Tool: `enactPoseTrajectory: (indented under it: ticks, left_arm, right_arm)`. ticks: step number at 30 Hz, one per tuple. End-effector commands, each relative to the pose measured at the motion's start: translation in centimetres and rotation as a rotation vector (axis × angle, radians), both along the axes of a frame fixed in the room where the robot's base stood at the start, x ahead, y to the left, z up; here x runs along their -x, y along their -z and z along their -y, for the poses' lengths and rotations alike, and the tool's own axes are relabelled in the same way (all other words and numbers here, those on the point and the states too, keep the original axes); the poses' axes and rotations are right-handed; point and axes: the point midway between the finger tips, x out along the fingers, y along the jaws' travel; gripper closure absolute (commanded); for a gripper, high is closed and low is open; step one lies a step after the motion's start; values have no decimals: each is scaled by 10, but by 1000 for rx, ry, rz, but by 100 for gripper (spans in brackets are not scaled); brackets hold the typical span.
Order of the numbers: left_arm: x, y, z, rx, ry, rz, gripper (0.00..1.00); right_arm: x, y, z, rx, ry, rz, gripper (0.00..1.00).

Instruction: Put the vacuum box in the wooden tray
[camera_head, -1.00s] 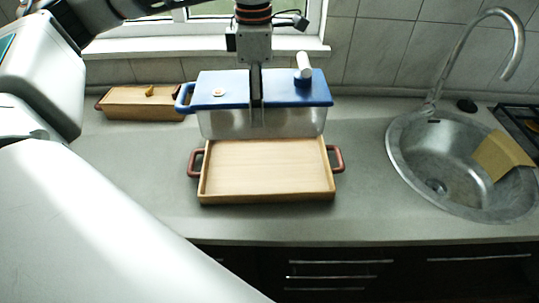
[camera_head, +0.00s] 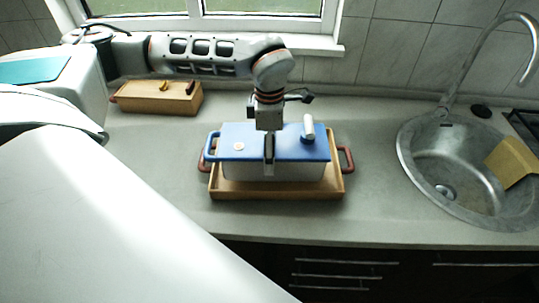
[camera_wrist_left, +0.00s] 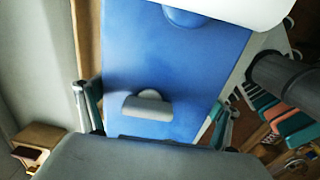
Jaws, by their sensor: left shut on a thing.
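The vacuum box (camera_head: 235,155) has a blue lid with a white knob, a blue side handle and a pale clear body. It is inside the outline of the wooden tray (camera_head: 275,191), which has reddish-brown handles. Whether its bottom touches the tray floor is hidden. My left gripper (camera_head: 269,158) comes from above and is shut on the box, with a finger down its front side. In the left wrist view the blue lid (camera_wrist_left: 175,65) lies between the fingers (camera_wrist_left: 155,118). My right gripper is not in view.
The counter between tray and sink is clear.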

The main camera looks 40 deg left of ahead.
Motion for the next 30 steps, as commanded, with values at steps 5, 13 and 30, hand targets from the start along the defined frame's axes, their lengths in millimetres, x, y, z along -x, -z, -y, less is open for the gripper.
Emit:
enactPoseTrajectory:
  ticks: [5,13,30]
  left_arm:
    - [1,25,0,0,0,-2,48]
    - [-1,28,0,0,0,1,48]
    - [0,27,0,0,0,0,0]
  right_arm:
    - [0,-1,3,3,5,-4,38]
    - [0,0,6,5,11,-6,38]
    - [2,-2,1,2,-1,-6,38]
